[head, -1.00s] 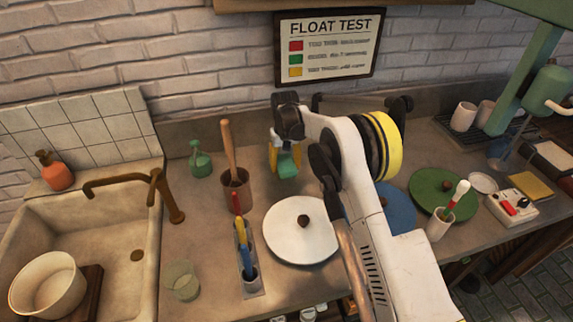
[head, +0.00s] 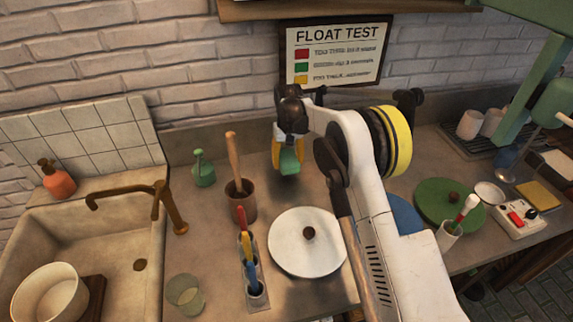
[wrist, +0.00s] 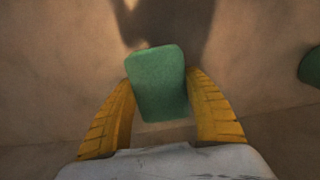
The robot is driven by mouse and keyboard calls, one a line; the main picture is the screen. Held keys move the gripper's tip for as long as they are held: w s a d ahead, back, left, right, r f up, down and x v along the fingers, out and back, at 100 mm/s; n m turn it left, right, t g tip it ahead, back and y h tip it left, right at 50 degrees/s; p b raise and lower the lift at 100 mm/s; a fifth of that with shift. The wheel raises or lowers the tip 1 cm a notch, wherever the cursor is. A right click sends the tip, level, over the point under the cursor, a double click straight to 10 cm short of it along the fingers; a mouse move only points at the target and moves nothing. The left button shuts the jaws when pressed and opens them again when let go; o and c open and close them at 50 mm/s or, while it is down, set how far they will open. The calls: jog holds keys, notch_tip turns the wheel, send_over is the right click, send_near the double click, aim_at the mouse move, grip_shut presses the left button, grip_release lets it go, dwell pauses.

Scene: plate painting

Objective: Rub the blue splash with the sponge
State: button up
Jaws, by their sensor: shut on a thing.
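The green sponge (head: 290,163) is between the yellow fingers of my gripper (head: 287,151), over the back of the counter near the wall. In the wrist view the sponge (wrist: 158,95) sits tilted slightly between both fingers of my gripper (wrist: 160,80), which is shut on it. A shadow lies on the surface beyond the sponge. I cannot tell whether the sponge touches the counter. I see no blue splash in either view; my arm hides part of the counter.
A white round lid (head: 290,255) lies in front of the gripper. A brown pot (head: 242,205) with a wooden handle and a green bottle (head: 203,172) stand left. A rack (head: 252,270) of coloured tools stands nearer. A green disc (head: 435,200) lies right.

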jog(key=shift+w+r, duration=0.1)
jog(key=shift+r, duration=0.35)
jog(key=shift+r+p, duration=0.9)
jog(key=shift+r, duration=0.85)
